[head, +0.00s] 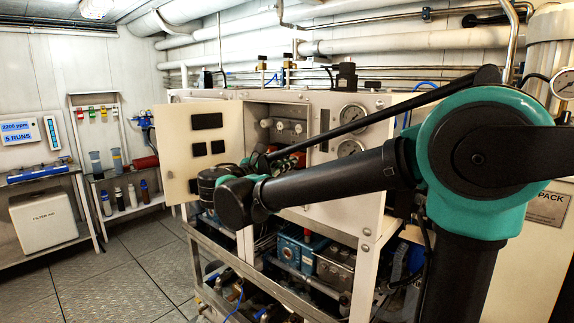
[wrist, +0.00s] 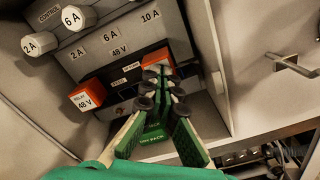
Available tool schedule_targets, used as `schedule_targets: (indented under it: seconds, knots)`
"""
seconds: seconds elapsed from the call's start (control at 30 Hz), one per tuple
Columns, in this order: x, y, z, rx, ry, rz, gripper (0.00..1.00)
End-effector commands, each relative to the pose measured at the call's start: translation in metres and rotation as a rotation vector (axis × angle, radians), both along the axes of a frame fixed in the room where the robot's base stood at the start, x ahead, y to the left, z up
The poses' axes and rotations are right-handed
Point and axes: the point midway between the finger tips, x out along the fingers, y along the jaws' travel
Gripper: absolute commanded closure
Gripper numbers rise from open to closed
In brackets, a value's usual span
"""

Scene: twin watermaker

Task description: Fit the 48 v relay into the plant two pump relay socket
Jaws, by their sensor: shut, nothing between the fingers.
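In the wrist view, an orange relay with a white face reading "RELAY 48 V" (wrist: 87,95) stands at the left of the panel's lower row. A second orange block (wrist: 154,57) stands further right, just beyond my fingertips; its lower face is partly hidden by them. My gripper (wrist: 160,76) has green fingers with dark pads, shut with nothing held, close to that second block. I cannot tell whether they touch. In the head view my arm reaches into the open cabinet (head: 268,110).
White fuse caps marked 2 A (wrist: 40,43) and 6 A (wrist: 78,18) sit above the relay row. A cabinet side wall (wrist: 208,75) is close right of my fingers. The open cabinet door (head: 190,150) stands at the left in the head view.

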Motion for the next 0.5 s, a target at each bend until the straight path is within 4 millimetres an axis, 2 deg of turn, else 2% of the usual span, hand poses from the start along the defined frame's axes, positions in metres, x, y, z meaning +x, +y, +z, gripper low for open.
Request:
schedule_targets:
  seconds: [0.27, 0.5]
  knots:
    - [0.004, -0.0036, 0.0001, 0.0, 0.0, -0.001, 1.0]
    - [-0.0022, 0.002, 0.0, 0.0, 0.0, 0.001, 1.0]
